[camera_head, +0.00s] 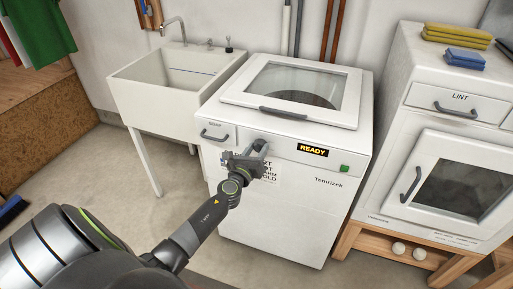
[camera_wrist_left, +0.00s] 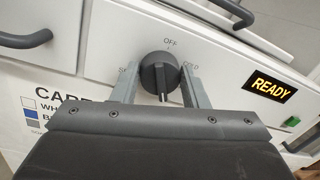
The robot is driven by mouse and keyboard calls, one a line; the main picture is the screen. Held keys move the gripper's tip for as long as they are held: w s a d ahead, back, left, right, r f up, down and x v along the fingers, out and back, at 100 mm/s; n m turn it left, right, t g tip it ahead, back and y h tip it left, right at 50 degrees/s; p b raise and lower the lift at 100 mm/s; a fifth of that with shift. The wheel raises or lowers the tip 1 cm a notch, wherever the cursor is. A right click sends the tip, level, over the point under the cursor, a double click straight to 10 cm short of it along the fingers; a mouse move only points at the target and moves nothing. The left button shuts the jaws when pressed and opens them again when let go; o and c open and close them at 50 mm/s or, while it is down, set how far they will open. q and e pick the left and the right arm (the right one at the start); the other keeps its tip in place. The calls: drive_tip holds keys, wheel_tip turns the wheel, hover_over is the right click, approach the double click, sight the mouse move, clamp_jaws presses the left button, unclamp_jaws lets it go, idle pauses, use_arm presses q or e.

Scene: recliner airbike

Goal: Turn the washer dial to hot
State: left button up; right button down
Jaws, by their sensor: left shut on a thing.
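The white washer (camera_head: 300,195) stands in the middle of the head view, facing me. Its dark round dial (camera_wrist_left: 158,70) is in the left wrist view, with "OFF" printed above it and a partly covered label reading like "COLD" at its right. A label on its left is mostly hidden by a finger. A pale mark shows on the dial's lower edge. My left gripper (camera_head: 257,152) is at the washer's front panel, its fingers (camera_wrist_left: 160,86) on both sides of the dial, shut on it. In the head view the gripper hides most of the dial. My right gripper is not in view.
A lit "READY" display (camera_head: 312,150) and a green button (camera_head: 344,168) are right of the dial. The soap drawer handle (camera_head: 214,136) is close on its left. A sink (camera_head: 180,78) stands left, a dryer (camera_head: 455,165) right. Open floor lies in front.

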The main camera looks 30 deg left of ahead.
use_arm(q)
drive_tip(key=m+p, duration=0.2)
drive_tip(key=m, duration=0.3)
drive_tip(key=shift+d, duration=0.1)
drive_tip(key=shift+f+m, duration=0.1)
drive_tip(key=shift+m, duration=0.3)
drive_tip(key=o, duration=1)
drive_tip(key=s+d, duration=0.1)
drive_tip(key=s, duration=0.4)
drive_tip(key=s+d, duration=0.1)
drive_tip(key=s, duration=0.5)
drive_tip(key=s+d, duration=0.1)
drive_tip(key=s, duration=0.5)
drive_tip(key=shift+s+b, duration=0.15)
drive_tip(key=shift+b, duration=0.15)
